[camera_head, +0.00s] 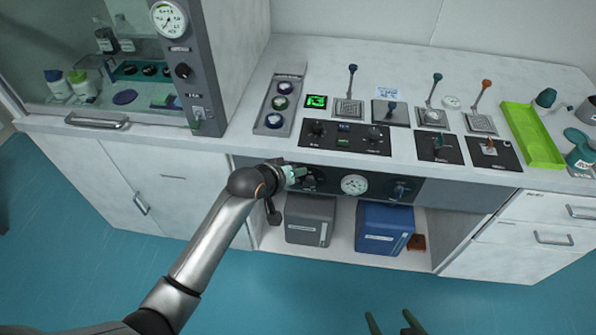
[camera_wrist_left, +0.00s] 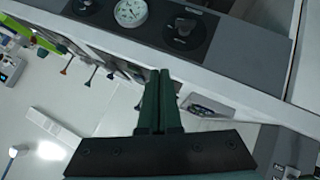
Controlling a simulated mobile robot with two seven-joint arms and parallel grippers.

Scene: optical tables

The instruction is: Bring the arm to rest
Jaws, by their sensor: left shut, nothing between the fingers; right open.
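My left arm reaches in from the lower left in the head view. Its gripper (camera_head: 300,174) is at the left part of the black front panel (camera_head: 327,187) under the bench top. In the left wrist view the two dark green fingers (camera_wrist_left: 159,76) lie together, shut, with nothing between them. The panel's gauge (camera_wrist_left: 130,12) and a dark knob (camera_wrist_left: 184,26) show beyond the fingertips. I cannot tell whether the fingers touch the panel. My right gripper (camera_head: 393,323) shows only its two green fingertips at the bottom edge, apart and empty, over the blue floor.
The bench top carries a control box (camera_head: 343,137), several upright levers and a green tray (camera_head: 532,136). A glass-fronted cabinet (camera_head: 130,60) stands at the left. A grey bin (camera_head: 310,220) and a blue bin (camera_head: 384,228) sit on the shelf below. The floor in front is clear.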

